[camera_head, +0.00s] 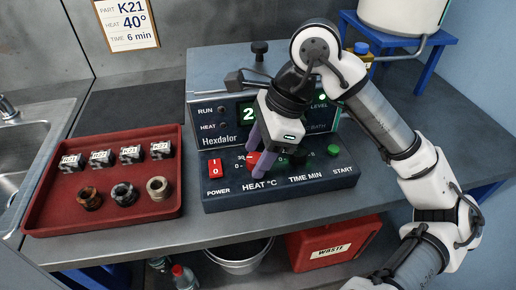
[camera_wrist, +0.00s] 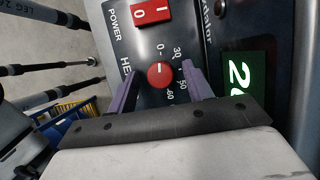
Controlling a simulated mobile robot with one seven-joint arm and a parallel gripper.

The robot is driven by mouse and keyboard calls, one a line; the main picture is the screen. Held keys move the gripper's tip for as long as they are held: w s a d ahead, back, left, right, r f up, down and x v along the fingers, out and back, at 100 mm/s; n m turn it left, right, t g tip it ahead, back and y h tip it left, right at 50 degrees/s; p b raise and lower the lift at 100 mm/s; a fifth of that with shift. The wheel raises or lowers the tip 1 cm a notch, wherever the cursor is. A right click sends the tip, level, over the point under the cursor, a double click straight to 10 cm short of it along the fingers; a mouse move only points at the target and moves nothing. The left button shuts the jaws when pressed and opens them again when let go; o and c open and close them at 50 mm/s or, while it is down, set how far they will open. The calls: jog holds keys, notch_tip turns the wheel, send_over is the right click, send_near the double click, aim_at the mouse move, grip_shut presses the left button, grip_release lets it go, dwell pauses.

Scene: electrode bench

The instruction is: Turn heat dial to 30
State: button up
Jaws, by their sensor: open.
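The heat dial (camera_head: 253,159) is a small round red knob above the "HEAT °C" label on the dark front panel of the Hexdalor device, partly hidden by my fingers in the head view. The wrist view shows the dial (camera_wrist: 160,75) from above with a light mark on its face and printed numbers around it, including 0, 30, 50 and 60. My gripper (camera_head: 256,161) points down at the panel; its two purple fingers also show in the wrist view (camera_wrist: 160,72), open, one on each side of the dial. I see gaps there; contact is not visible.
A red power switch (camera_head: 215,168) is left of the dial, and a green start button (camera_head: 333,151) is at the right. The lit display (camera_wrist: 238,75) shows a 2 first. A red tray (camera_head: 60,212) with blocks and rings stands left. A wall card (camera_head: 128,24) reads 40°.

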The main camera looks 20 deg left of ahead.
jog(key=c, duration=1)
jog(key=shift+f+m+b, duration=0.15)
jog(key=shift+m+b, duration=0.15)
jog(key=shift+b, duration=0.2)
jog(key=shift+f+m+t+b, duration=0.1)
jog(key=shift+m+t+b, duration=0.2)
jog(key=shift+m+b, duration=0.35)
jog(key=shift+m+t+y+b, duration=0.3)
jog(key=shift+m+b, duration=0.35)
jog(key=shift+b, duration=0.4)
jog(key=shift+s+r+m+t+b, duration=0.1)
jog(key=shift+m+t+b, duration=0.3)
jog(key=shift+m+b, duration=0.65)
jog(key=shift+s+r+m+t+b, duration=0.1)
jog(key=shift+m+t+b, duration=0.3)
jog(key=shift+m+b, duration=0.6)
jog(key=shift+m, duration=0.35)
